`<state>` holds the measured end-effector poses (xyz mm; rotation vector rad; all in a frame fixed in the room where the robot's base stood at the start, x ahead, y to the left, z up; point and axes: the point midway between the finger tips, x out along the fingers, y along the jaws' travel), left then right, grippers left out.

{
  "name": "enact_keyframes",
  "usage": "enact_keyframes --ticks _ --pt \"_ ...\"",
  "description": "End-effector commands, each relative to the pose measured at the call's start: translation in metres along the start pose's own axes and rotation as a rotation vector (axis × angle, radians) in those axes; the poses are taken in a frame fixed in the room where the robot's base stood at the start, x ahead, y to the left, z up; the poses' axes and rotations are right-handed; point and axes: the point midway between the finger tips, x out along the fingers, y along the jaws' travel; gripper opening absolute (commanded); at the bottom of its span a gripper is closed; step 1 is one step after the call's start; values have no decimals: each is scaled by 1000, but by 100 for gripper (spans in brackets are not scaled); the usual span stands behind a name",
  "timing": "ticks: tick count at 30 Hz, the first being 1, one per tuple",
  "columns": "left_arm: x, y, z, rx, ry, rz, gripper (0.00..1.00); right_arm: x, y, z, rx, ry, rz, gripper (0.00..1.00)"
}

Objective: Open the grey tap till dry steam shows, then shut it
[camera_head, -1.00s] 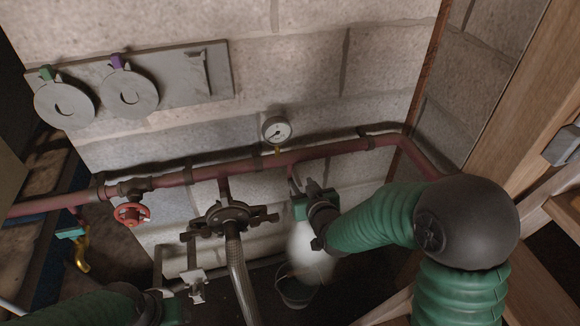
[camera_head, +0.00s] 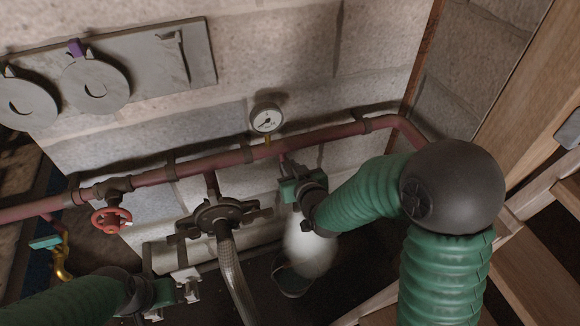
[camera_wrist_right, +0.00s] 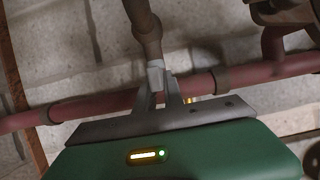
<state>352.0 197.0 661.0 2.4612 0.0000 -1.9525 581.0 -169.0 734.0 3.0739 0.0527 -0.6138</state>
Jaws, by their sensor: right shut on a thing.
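My right gripper (camera_head: 291,190) is at the short branch below the red pipe in the head view, its jaws largely hidden by its own body. In the right wrist view its fingers (camera_wrist_right: 160,92) are shut on the small grey tap (camera_wrist_right: 155,68), whose brownish body (camera_wrist_right: 146,28) stands beyond the fingertips. A white steam plume (camera_head: 308,252) hangs below the right gripper, over a dark bucket (camera_head: 291,284). The plume looks dense and cloudy. My left gripper (camera_head: 188,284) is low at the left of the head view; its jaw opening is unclear.
The red pipe (camera_head: 235,158) runs along the block wall with a dial gauge (camera_head: 266,118) and a red handwheel (camera_head: 111,220). A dark clamp fitting (camera_head: 221,216) with a braided hose (camera_head: 234,275) stands between my grippers. A grey wall panel (camera_head: 145,75) bears two round discs. Wooden framing is at the right.

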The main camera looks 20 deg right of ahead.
Motion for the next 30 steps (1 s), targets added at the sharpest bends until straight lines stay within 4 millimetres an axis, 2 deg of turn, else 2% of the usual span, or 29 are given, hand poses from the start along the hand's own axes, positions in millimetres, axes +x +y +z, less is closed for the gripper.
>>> enact_keyframes --ticks 11,20,26,30 --pt "-1 0 0 0 0 0 53 0 0 0 5 1 13 0" --pt "-7 0 -2 0 0 0 53 -1 -2 -2 55 0 133 0" --pt "-26 0 -6 0 0 0 53 -2 -4 -4 115 -3 285 0" --pt "-46 0 -11 0 0 0 53 -3 -4 -6 165 -3 408 0"
